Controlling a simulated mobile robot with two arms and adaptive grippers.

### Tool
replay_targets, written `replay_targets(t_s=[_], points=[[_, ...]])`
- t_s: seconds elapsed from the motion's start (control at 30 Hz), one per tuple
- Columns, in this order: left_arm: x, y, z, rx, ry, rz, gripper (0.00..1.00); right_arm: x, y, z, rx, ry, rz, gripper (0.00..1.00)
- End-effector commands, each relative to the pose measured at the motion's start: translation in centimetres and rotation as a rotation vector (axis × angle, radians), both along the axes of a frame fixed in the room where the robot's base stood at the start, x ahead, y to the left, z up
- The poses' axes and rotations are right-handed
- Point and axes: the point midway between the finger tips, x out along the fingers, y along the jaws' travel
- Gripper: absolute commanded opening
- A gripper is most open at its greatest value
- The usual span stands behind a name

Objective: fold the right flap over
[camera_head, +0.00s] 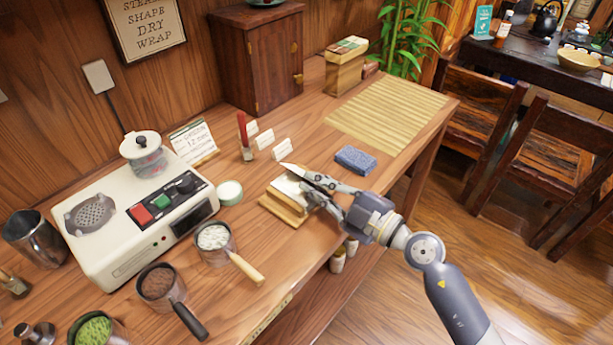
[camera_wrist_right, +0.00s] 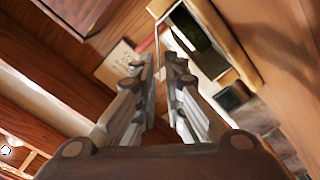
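The wooden press block (camera_head: 284,208) stands near the table's front edge, with white wrapping paper (camera_head: 288,188) over it. In the right wrist view the fingers (camera_wrist_right: 161,68) are a narrow gap apart, with a thin edge-on sheet (camera_wrist_right: 156,45) between the tips. The wood-framed block (camera_wrist_right: 217,25) shows beside them, with white and dark green inside. I cannot tell whether the pads touch the sheet. My left gripper is out of view.
A blue sponge (camera_head: 355,160) lies right of the block, near the gripper. A bamboo mat (camera_head: 387,113) lies behind. Small cards (camera_head: 282,149) stand behind the block.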

Motion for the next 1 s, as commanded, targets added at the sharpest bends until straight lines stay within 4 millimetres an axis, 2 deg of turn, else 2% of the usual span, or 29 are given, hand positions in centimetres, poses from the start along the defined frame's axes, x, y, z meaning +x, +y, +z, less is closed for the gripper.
replay_targets(t_s=[0.1,0.3,0.57,0.63,1.0], points=[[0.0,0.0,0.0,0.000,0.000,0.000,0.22,1.2,1.2,0.0,0.002,-0.002,-0.001,0.10],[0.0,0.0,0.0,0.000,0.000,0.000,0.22,2.1,2.1,0.0,0.001,-0.001,-0.001,0.10],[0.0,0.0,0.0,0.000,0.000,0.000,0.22,2.2,2.2,0.0,-0.001,-0.001,0.000,0.10],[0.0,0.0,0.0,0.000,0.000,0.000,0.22,2.2,2.2,0.0,-0.001,-0.001,0.000,0.00],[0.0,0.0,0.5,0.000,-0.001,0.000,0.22,2.0,2.2,-0.1,-0.026,-0.024,0.000,0.00]])
